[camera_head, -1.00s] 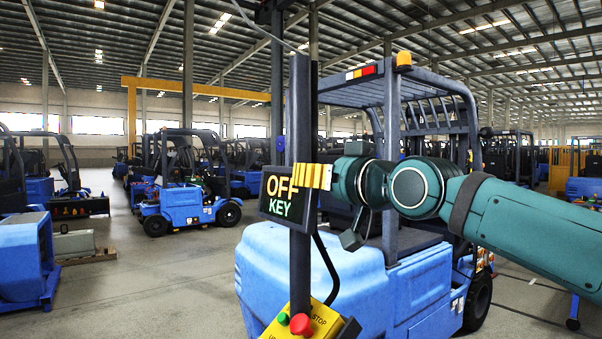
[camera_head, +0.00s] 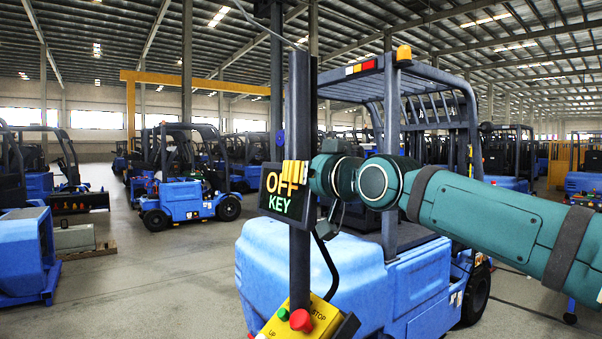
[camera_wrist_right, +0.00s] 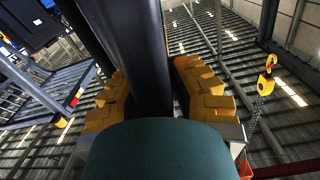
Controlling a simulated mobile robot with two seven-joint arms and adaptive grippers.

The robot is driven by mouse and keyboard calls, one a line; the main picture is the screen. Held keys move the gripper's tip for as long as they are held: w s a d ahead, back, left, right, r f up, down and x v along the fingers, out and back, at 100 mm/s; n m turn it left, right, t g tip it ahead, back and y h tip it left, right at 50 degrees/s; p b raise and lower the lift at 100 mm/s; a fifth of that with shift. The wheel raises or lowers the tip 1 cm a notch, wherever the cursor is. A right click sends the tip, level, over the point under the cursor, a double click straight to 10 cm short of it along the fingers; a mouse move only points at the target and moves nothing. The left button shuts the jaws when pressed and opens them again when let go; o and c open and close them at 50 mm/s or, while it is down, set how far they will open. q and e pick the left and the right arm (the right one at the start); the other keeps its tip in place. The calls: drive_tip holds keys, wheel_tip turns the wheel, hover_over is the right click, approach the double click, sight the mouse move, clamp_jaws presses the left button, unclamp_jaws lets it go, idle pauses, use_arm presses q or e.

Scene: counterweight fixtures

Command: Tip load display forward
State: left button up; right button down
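The load display (camera_head: 268,203) is a dark box reading "OFF KEY" on a dark upright post (camera_head: 300,110) left of centre in the head view. My right gripper (camera_head: 292,173) comes from the right at the display's upper edge. Its yellow fingers overlap the display and post there. In the right wrist view, the two fingers stand apart on either side of a dark post (camera_wrist_right: 140,50), with narrow gaps at most. Whether they touch the display is hidden. My left gripper is out of view.
A yellow control box (camera_head: 318,318) with a red stop button sits low on the post. A blue forklift (camera_head: 330,262) stands close behind. More forklifts (camera_head: 185,200) are parked at the left; open floor lies between. A yellow hook (camera_wrist_right: 266,78) hangs in the wrist view.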

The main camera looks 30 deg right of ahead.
drive_tip(key=shift+a+f+n+b, duration=0.15)
drive_tip(key=shift+a+n+b, duration=0.05)
drive_tip(key=shift+n+b, duration=0.35)
drive_tip(key=shift+a+f+n+b, duration=0.1)
drive_tip(key=shift+a+n+b, duration=0.1)
drive_tip(key=shift+n+b, duration=0.35)
drive_tip(key=shift+a+n, duration=0.35)
drive_tip(key=shift+n, duration=0.65)
drive_tip(key=c, duration=0.9)
unclamp_jaws()
drive_tip(key=shift+w, duration=0.1)
drive_tip(key=shift+o, duration=0.2)
drive_tip(key=s, duration=1.2)
drive_tip(key=shift+d, duration=0.45)
